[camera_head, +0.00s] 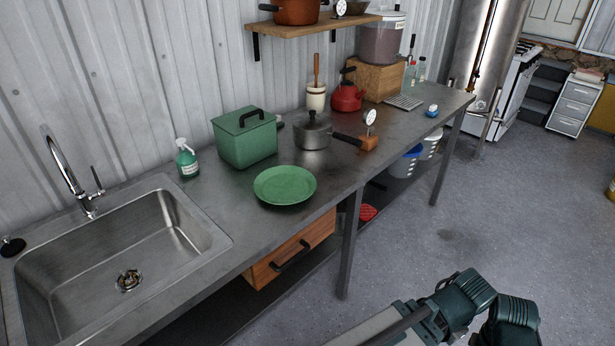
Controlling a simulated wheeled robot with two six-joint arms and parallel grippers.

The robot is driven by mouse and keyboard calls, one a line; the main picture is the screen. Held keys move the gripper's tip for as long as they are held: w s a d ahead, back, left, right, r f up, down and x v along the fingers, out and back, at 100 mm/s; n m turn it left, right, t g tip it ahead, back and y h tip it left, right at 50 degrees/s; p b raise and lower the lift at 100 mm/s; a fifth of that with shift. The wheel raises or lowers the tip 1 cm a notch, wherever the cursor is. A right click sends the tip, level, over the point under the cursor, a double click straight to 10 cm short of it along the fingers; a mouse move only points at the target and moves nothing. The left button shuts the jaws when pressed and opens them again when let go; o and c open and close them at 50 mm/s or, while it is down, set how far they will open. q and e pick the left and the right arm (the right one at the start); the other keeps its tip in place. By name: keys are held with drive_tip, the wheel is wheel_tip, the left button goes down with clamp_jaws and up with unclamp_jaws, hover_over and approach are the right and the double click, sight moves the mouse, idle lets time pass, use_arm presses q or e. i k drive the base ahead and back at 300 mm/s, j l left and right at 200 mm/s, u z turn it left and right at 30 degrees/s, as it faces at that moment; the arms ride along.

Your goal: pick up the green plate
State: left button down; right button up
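The green plate (285,185) is round and shallow. It lies flat on the grey metal counter (218,205), close to the front edge. It is in front of a green lidded box and right of the sink. Nothing covers the plate. Part of my arm shows at the bottom right, well away from the plate, over the floor. No gripper fingers of either arm are in view.
A green box (246,139), a grey pot (313,136) and a green spray bottle (187,160) stand behind the plate. The sink (120,250) is at left. A wooden drawer (290,252) hangs below the counter. The floor (420,240) in front is clear.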

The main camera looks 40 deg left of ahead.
sight(279, 184)
drive_tip(key=u, duration=1.65)
drive_tip(key=l, duration=0.45)
